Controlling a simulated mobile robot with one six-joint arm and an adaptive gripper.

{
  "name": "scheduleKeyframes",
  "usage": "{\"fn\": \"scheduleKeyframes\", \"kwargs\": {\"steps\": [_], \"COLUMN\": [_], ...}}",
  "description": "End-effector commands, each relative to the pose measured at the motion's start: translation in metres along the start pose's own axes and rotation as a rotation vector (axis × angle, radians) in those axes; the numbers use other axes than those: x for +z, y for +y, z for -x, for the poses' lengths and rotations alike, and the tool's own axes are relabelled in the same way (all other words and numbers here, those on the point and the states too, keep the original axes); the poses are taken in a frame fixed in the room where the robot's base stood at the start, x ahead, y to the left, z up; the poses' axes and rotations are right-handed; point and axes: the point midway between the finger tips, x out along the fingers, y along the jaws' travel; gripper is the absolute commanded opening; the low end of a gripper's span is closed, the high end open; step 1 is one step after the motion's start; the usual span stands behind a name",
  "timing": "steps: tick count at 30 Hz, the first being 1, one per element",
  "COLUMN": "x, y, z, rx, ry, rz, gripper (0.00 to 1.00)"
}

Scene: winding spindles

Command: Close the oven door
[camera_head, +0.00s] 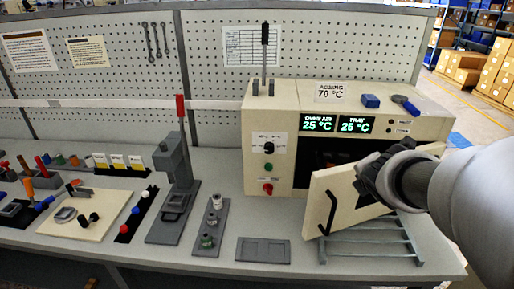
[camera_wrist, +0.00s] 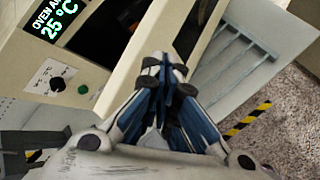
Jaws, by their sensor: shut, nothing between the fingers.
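The oven (camera_head: 268,118) is a cream box at the right of the bench with green displays reading 25 °C. Its cream door (camera_head: 343,196) stands partly open, slanting outward, with a black bar handle (camera_head: 328,214) on its left part. The dark oven opening (camera_head: 309,160) shows above the door. My gripper (camera_head: 364,188) is shut and empty and overlaps the right part of the door. In the wrist view the shut fingertips (camera_wrist: 165,66) are beside the pale door slab (camera_wrist: 137,62). I cannot tell whether they touch it.
A slatted metal rack (camera_head: 372,243) lies on the bench below the door. A grey flat plate (camera_head: 262,250) and a grey holder with knobs (camera_head: 210,228) are left of it. A blue block (camera_head: 370,101) and a blue-handled tool (camera_head: 405,103) lie on the oven top.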

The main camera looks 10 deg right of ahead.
Motion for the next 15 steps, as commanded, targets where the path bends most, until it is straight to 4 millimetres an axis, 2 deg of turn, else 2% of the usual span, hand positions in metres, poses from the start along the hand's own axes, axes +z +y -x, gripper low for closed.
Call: {"fn": "scheduleKeyframes", "kwargs": {"steps": [1, 2, 6, 9, 12, 15], "x": [0.000, -0.005, -0.049, -0.084, -0.108, -0.122], "y": [-0.014, -0.020, -0.046, -0.063, -0.076, -0.082], "z": [-0.013, -0.017, -0.022, -0.016, -0.007, -0.003], "rx": [0.027, 0.056, 0.213, 0.325, 0.411, 0.458], "ry": [0.008, 0.023, 0.141, 0.228, 0.290, 0.321], "rz": [0.199, 0.323, 0.789, 1.006, 1.134, 1.194], "gripper": [0.00, 0.00, 0.00, 0.00, 0.00, 0.00]}}
